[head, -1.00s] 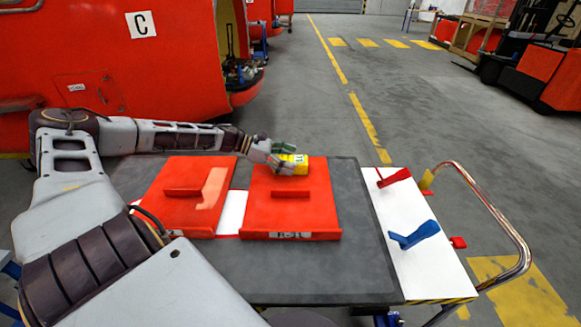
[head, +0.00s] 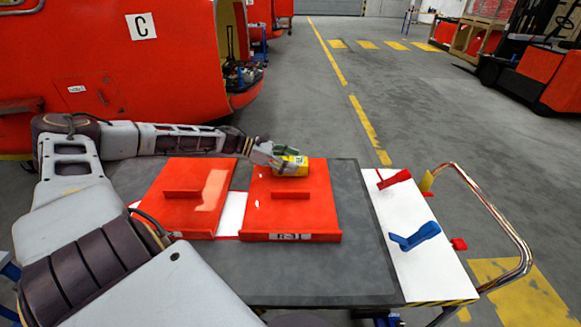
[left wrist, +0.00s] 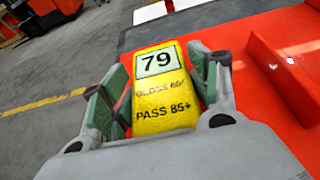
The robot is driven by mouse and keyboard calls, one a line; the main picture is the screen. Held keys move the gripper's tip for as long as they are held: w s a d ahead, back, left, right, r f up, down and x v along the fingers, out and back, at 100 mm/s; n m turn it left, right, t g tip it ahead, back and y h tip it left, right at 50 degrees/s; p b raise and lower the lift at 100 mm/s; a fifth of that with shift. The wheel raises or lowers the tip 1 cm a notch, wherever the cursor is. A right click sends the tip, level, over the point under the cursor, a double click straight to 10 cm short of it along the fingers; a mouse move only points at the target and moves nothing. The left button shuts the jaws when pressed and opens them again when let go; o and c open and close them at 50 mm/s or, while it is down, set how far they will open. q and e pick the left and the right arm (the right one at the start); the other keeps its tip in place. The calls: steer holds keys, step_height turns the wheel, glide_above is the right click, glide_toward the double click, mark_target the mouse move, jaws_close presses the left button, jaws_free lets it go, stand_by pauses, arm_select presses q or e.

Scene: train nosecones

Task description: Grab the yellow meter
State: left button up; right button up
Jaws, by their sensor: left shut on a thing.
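The yellow meter (head: 293,166) is a small block at the far edge of the right-hand red panel on the cart. In the left wrist view the meter (left wrist: 160,90) shows a display reading 79 and the printed words "PASS 85+". My left gripper (head: 282,160) is shut on the meter, with its green-padded fingers (left wrist: 160,85) on either side of it. The meter is over or on the red panel (head: 290,212); I cannot tell whether it touches. My right gripper is not in view.
A second red panel (head: 184,215) lies to the left on the dark cart top (head: 364,230). A red clamp-like tool (head: 393,179) and a blue one (head: 414,236) lie on the white strip at right. A metal handle (head: 508,225) edges the cart. A large red nosecone (head: 100,60) stands behind left.

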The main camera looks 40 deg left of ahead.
mark_target(291, 160)
arm_select(q)
steer(key=shift+r, duration=0.1)
steer(key=c, duration=0.3)
steer(key=shift+c, duration=0.2)
steer(key=shift+r, duration=0.8)
step_height(291, 160, up, 4)
steer(key=shift+r+p, duration=0.1)
steer(key=shift+p, duration=0.25)
step_height(291, 160, up, 3)
steer(key=shift+f, duration=0.15)
steer(key=shift+r, duration=0.7)
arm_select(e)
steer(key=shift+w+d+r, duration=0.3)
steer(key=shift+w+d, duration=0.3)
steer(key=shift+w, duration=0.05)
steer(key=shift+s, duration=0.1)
